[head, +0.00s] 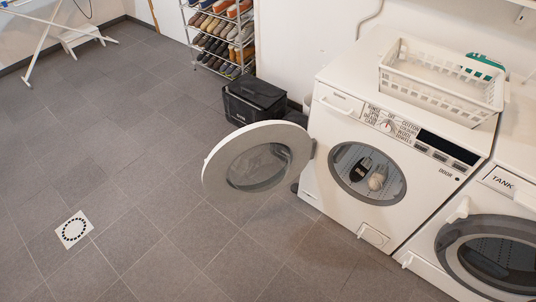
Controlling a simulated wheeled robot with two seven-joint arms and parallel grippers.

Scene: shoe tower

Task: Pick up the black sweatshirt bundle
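A small black bundle (362,167) with a pale mark lies inside the drum of the white washing machine (335,155). It looks like the black sweatshirt bundle, but it is too small to be sure. A beige bundle (377,181) lies beside it on the right. The machine's round door (218,168) stands swung open to the left, so the drum opening is uncovered. Neither of my grippers is in view.
A white basket (440,97) stands on top of the machine, with a teal item (486,61) behind it. A second machine (447,240) is at the right. A black box (252,103) and a shoe rack (188,30) stand behind the open door. The left floor is largely clear.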

